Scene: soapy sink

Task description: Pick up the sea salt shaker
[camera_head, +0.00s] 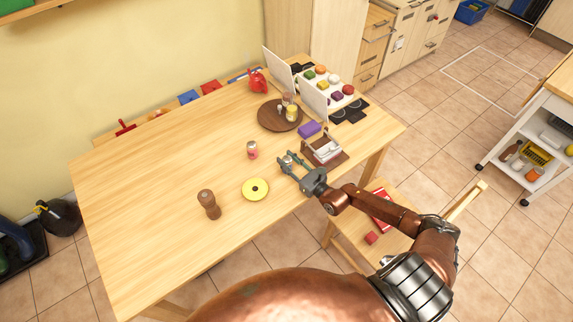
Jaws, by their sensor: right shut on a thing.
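My right gripper (287,163) is over the right part of the wooden table, near its front edge. It is shut on a small pale, greyish thing, which looks like the sea salt shaker (289,159). The fingers cover part of it and no label can be read. I cannot tell whether it touches the table. My left gripper is not in view.
A napkin holder (324,152) and purple block (309,129) are close right. A round brown tray (266,118) is behind.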

